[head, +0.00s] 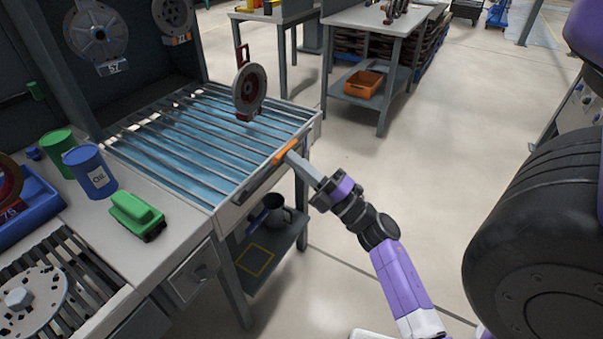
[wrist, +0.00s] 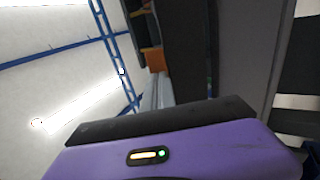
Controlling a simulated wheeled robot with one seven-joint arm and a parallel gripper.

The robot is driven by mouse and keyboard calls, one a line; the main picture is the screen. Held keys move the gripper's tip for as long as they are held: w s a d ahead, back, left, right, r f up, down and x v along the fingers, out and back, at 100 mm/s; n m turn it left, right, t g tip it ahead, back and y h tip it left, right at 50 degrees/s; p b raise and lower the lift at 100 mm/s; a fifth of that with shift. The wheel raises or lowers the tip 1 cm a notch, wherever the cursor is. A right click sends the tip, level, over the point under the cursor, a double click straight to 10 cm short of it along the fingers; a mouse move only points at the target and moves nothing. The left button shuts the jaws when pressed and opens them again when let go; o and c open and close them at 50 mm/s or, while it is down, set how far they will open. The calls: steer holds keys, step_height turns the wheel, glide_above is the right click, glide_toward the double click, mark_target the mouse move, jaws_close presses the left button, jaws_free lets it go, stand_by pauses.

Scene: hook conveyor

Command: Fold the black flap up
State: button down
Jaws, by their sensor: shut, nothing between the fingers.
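The black flap (head: 262,184) shows in the head view as a narrow dark strip along the front edge of the slatted table (head: 223,216), appearing to hang low against it. An orange strip (head: 286,152) lies on the same edge, at the flap's right end. My gripper (head: 292,157) is shut and empty, its fingertips at the table's edge beside the orange strip. I cannot tell whether they touch it or the flap.
A green block (head: 137,217), a blue oil can (head: 90,170) and a green can (head: 57,148) stand left.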

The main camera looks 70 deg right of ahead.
mark_target(287, 150)
steer(key=shift+w+d+r+g+y+p, duration=0.15)
steer(key=shift+w+r+g+p, duration=0.35)
steer(key=shift+p, duration=1.65)
steer(key=shift+w+r+g+y+p, duration=0.25)
steer(key=shift+r+g+p, duration=0.4)
steer(key=shift+p, duration=1.55)
steer(key=shift+w+d+r+g+y+p, duration=0.1)
steer(key=shift+w+r+g+p, duration=0.5)
steer(key=shift+p, duration=1.55)
steer(key=g+p, duration=0.1)
steer(key=p, duration=0.3)
steer(key=shift+w+f, duration=0.1)
steer(key=shift+w, duration=0.05)
steer(key=shift+w+d+g+p, duration=0.15)
steer(key=shift+g+p, duration=0.3)
steer(key=shift+p, duration=0.75)
steer(key=shift+w+f+p, duration=0.2)
steer(key=shift+p, duration=0.2)
